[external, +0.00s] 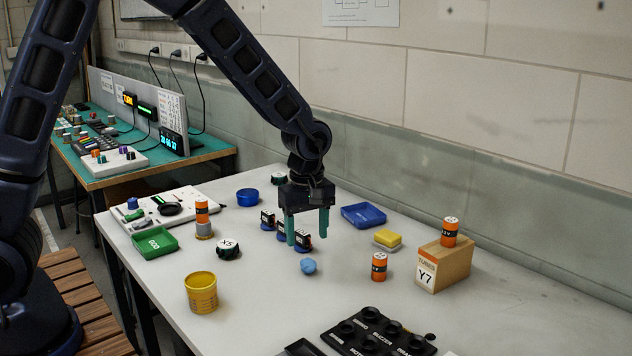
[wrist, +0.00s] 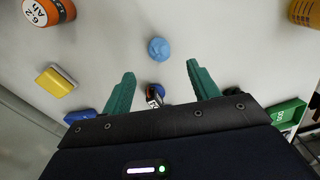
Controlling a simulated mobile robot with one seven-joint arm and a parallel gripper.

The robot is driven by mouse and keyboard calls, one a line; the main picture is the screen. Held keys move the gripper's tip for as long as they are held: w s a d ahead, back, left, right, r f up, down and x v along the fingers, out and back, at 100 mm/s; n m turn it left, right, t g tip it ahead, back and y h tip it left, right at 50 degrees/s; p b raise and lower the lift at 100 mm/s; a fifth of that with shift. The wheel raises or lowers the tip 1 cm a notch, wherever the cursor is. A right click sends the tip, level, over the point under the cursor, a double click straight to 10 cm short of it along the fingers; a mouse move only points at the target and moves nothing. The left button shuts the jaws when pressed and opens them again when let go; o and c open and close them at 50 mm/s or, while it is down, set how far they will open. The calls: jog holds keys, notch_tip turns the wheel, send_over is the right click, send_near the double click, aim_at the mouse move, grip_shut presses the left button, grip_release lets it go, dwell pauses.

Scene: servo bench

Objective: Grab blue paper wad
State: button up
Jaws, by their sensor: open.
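The blue paper wad (external: 308,266) is a small light-blue ball lying on the white table in the external view, just in front of my gripper. In the wrist view the wad (wrist: 158,49) is whole and clear, beyond the fingertips and roughly centred between them. My gripper (external: 308,228) points down above the table, its two green fingers apart with nothing held. The fingers also show in the wrist view (wrist: 160,72). Small dark servos (external: 282,231) are close behind and beside the fingers; whether the fingers touch them I cannot tell.
An orange battery-like cylinder (external: 379,267) and a yellow block (external: 387,239) are right of the wad. A yellow cup (external: 201,292) stands front left, a blue tray (external: 363,216) behind. A black labelled tray (external: 376,334) lies at the front.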

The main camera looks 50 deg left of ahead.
aim_at(308, 258)
jog(key=shift+s+d+f, duration=0.1)
jog(key=shift+d+f, duration=0.05)
jog(key=shift+f, duration=1.7)
jog(key=shift+d+f, duration=0.15)
jog(key=shift+f, duration=1.7)
jog(key=c, duration=1)
